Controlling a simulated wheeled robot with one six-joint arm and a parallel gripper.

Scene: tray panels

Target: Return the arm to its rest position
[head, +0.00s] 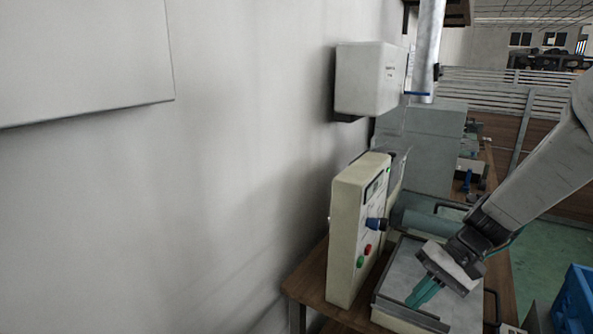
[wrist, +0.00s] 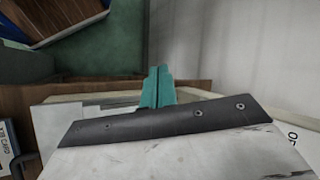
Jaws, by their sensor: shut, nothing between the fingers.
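My gripper (head: 423,293) hangs over the tray panel at the lower right of the head view, tilted down to the left. Its two teal fingers are together with nothing between them. My arm comes in from the right edge. The tray panel (head: 400,318) is a pale, shallow box on a wooden table (head: 313,283). Whether the fingertips touch it I cannot tell.
A cream control box (head: 344,244) with a blue knob (head: 375,224) and red and green buttons stands left of my gripper, near the wall. A white wall box (head: 367,79) and a vertical pipe (head: 429,50) are above. A blue crate (head: 577,300) is at the lower right.

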